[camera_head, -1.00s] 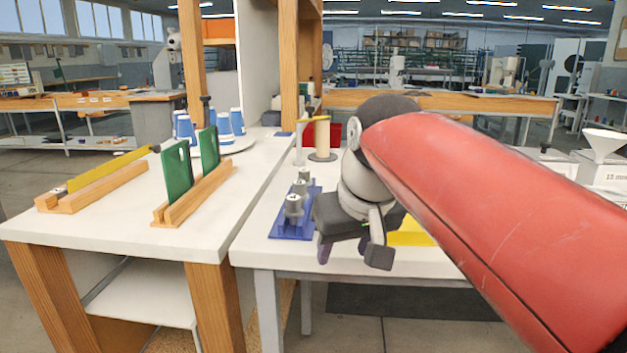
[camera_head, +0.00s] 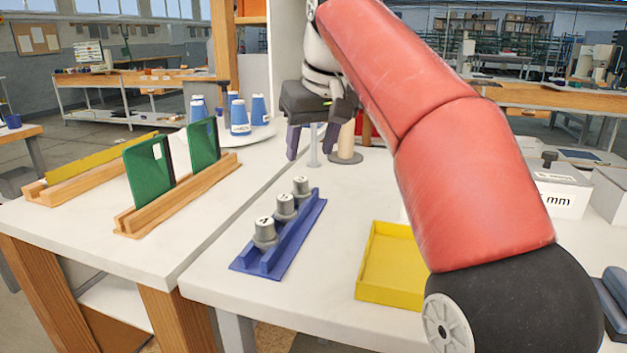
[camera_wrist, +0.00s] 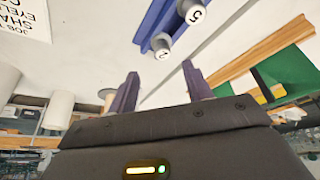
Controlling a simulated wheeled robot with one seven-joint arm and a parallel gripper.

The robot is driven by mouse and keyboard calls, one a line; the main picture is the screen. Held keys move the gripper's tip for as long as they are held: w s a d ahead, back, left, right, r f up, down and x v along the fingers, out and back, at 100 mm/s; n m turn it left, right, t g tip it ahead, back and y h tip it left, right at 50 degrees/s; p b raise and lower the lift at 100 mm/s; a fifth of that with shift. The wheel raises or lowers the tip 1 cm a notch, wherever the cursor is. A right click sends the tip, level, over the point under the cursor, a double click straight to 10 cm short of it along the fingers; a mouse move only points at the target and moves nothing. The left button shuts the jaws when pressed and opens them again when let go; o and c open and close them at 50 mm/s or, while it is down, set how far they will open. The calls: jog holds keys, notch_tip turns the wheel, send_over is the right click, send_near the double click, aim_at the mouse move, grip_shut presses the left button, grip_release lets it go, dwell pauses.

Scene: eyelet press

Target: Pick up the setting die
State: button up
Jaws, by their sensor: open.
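Several grey cylindrical dies with numbered white tops stand in a row on a blue rack (camera_head: 290,245) on the white table: a near die (camera_head: 265,233), a middle die (camera_head: 285,208) and a far die (camera_head: 301,187). In the wrist view, a die marked 5 (camera_wrist: 191,12) and a die marked 2 (camera_wrist: 161,46) show on the blue rack (camera_wrist: 152,28). I cannot tell which is the setting die. My gripper (camera_head: 311,148) is open and empty, above and behind the far end of the rack; its fingers also show in the wrist view (camera_wrist: 160,76).
A yellow tray (camera_head: 385,285) lies right of the rack. Green panels (camera_head: 150,172) stand in a wooden holder (camera_head: 190,195) on the left table. A post on a round base (camera_head: 346,145) is near my gripper. Table between rack and tray is clear.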

aim_at(301, 179)
jog(key=shift+w+a+f, duration=0.25)
jog(key=shift+w+f, duration=0.25)
jog(key=shift+f, duration=0.15)
jog(key=x, duration=0.3)
jog(key=b+x, duration=0.1)
jog(key=x, duration=0.1)
jog(key=shift+s+a+f, duration=0.1)
jog(key=shift+s, duration=0.2)
jog(key=shift+w+a+f, duration=0.1)
jog(key=shift+w+f, duration=0.15)
jog(key=shift+f, duration=0.3)
grip_shut()
